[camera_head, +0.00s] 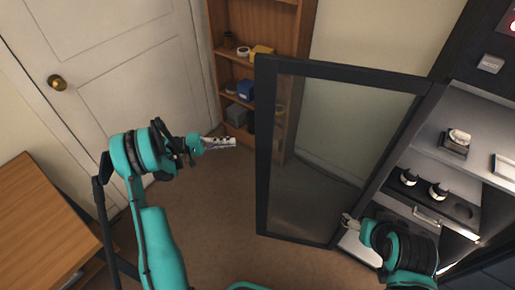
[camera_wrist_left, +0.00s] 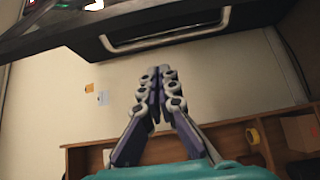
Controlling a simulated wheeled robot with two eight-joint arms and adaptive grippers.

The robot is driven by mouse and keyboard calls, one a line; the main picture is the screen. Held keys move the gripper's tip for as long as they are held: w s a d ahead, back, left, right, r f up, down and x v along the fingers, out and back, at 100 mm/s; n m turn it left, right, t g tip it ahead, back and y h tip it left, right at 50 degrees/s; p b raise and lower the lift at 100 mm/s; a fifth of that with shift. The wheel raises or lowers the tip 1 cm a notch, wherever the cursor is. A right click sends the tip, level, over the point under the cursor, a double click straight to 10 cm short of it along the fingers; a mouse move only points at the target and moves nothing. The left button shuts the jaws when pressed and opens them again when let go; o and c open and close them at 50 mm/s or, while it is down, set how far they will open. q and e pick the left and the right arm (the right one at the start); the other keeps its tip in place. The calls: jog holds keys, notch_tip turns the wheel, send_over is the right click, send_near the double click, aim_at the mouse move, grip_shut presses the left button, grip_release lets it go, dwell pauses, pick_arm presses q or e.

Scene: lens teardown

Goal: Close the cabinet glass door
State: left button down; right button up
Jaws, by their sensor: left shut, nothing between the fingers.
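The cabinet glass door (camera_head: 264,150) has a dark frame and stands wide open in the head view, its right edge at the cabinet (camera_head: 462,130). The shelves inside are exposed. My left gripper (camera_head: 228,142) is to the left of the door's free edge, apart from it, with its fingers shut and empty. In the left wrist view the shut fingers (camera_wrist_left: 157,78) point toward a dark edge with a silver bar handle (camera_wrist_left: 165,40); a gap shows between them. My right gripper (camera_head: 347,221) is by the door's lower right corner; its finger opening is too small to tell.
A wooden bookshelf (camera_head: 297,30) with small boxes stands behind the door. A white room door (camera_head: 110,50) is at the left, and a wooden table (camera_head: 45,225) is at the lower left. Brown floor is clear between the table and the glass door.

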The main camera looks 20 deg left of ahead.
pick_arm(q)
jog(key=d+b, duration=0.4)
jog(key=d, duration=0.5)
jog(key=shift+s+d+f, duration=0.15)
jog(key=shift+s+f, duration=0.05)
jog(key=shift+s, duration=0.1)
